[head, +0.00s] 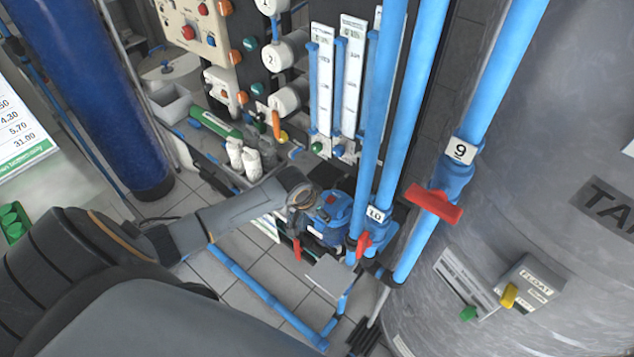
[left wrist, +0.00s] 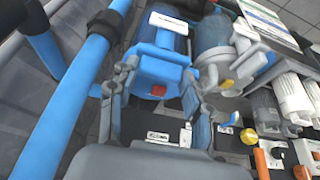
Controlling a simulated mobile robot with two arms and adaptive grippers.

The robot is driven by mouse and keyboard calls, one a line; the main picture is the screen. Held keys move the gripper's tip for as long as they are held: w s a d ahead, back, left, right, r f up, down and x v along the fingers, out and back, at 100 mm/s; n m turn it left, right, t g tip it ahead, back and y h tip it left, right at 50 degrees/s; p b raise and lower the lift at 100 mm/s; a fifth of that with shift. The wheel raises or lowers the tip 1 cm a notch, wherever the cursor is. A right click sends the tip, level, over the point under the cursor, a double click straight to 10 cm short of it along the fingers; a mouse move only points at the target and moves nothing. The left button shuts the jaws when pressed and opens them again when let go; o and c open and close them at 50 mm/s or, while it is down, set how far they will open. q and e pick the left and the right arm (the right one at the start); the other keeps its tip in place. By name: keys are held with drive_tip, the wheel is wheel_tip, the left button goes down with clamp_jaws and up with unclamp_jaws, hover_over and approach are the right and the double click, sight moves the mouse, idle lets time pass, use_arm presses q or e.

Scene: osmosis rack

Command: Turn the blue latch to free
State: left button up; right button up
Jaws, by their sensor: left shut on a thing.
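A blue housing with a small red spot stands low at the middle of the head view (head: 340,205), beside the blue pipes. The same blue part (left wrist: 158,60) fills the space ahead of my fingers in the left wrist view. I cannot clearly tell which part of it is the latch. My left gripper (head: 305,203) reaches in from the left and its fingers meet the housing's near side. In the left wrist view the fingers (left wrist: 155,86) stand on both sides of the blue part, shut on it. The contact itself is partly hidden. My right gripper is not in view.
Blue vertical pipes with red handles (head: 434,203) rise just right of the housing, in front of a grey tank (head: 560,180). White bottles (head: 243,158) and a control panel (head: 195,30) stand behind. A blue floor pipe (head: 262,298) crosses the tiles below.

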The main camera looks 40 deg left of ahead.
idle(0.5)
use_arm(q)
drive_tip(key=o, duration=1.2)
drive_tip(key=shift+c, duration=0.2)
drive_tip(key=shift+r, duration=0.1)
drive_tip(key=v, duration=1.1)
drive_tip(key=shift+s+r, duration=0.15)
drive_tip(key=shift+r, duration=0.25)
